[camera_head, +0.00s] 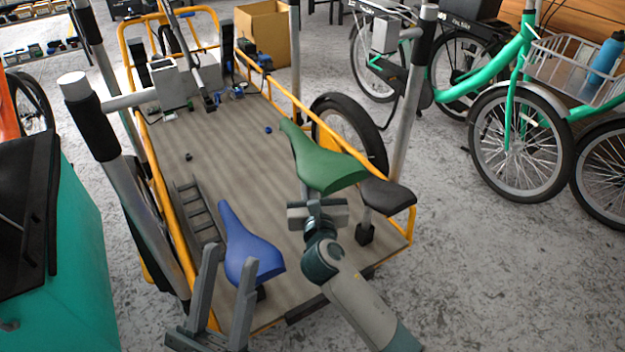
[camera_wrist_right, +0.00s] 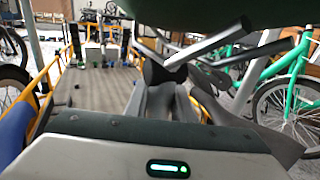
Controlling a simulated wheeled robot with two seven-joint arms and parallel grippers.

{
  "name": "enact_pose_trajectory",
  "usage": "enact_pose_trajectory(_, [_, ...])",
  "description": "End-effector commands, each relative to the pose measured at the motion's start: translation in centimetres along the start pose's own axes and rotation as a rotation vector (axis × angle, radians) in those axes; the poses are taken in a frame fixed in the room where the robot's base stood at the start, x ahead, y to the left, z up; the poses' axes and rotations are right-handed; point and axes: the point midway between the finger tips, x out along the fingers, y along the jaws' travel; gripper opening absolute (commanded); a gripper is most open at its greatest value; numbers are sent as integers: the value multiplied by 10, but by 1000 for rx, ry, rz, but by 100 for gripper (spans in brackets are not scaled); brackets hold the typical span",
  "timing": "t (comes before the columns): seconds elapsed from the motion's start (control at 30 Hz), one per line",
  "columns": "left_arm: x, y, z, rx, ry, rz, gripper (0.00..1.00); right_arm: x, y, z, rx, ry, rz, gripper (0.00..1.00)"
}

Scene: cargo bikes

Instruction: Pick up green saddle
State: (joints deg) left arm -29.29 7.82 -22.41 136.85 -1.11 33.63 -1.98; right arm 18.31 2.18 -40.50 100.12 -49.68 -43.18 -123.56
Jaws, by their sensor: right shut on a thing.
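The green saddle (camera_head: 325,165) is over the right side of the cargo deck, its nose toward the upper left. My right gripper (camera_head: 318,212) is just below its rear, shut on the saddle's underside hardware. In the right wrist view the dark saddle underside (camera_wrist_right: 200,10) fills the top, with metal rails below it at my right gripper (camera_wrist_right: 168,85); the exact contact is partly hidden. My left gripper (camera_head: 231,257) is open and empty at the lower left, its fingers upright and apart in front of the blue saddle (camera_head: 247,242).
The cargo deck (camera_head: 235,175) has yellow rails. A black saddle (camera_head: 387,195) stands at its right edge, close to the green one. A dark ladder-like rack (camera_head: 197,210) lies left. A cardboard box (camera_head: 263,32) is behind; a green bicycle (camera_head: 520,140) stands right.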

Motion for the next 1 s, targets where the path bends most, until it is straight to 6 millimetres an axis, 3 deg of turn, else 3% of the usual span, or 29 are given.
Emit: enact_pose_trajectory(1.0, [0,2,7,-6,-51,-2,36,0,0,7,-1,-3,0,0])
